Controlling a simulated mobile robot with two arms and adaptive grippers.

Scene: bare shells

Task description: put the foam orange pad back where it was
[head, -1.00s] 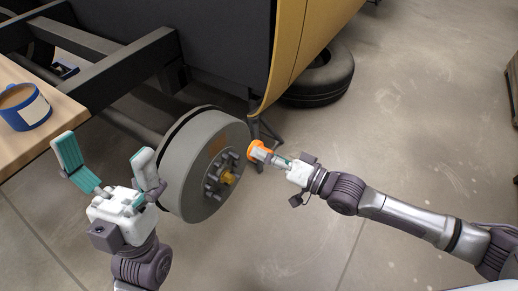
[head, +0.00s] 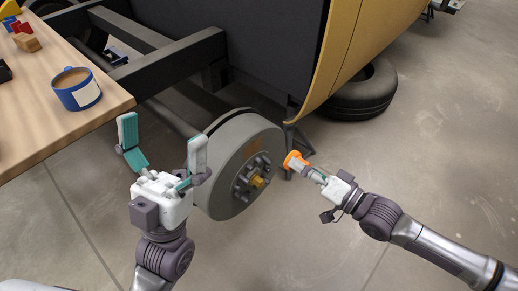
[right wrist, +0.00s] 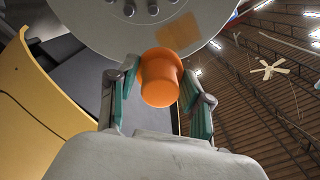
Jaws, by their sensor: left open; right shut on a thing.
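The foam orange pad (head: 293,161) is a bright orange round piece with a wider rim, held at the tips of my right gripper (head: 312,172). In the right wrist view the orange pad (right wrist: 160,78) sits between the two fingers of the right gripper (right wrist: 158,88), which are shut on it. It is just in front of a grey wheel drum (head: 238,150); whether they touch I cannot tell. My left gripper (head: 162,132) is open and empty, fingers up, left of the drum and near the table corner.
A wooden table (head: 100,113) at the left bears a blue mug (head: 76,90), a wooden block (head: 27,43) and small coloured pieces. A dark frame and yellow body panel (head: 345,60) stand behind the drum. A tire (head: 362,92) lies on the floor. Floor at right is clear.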

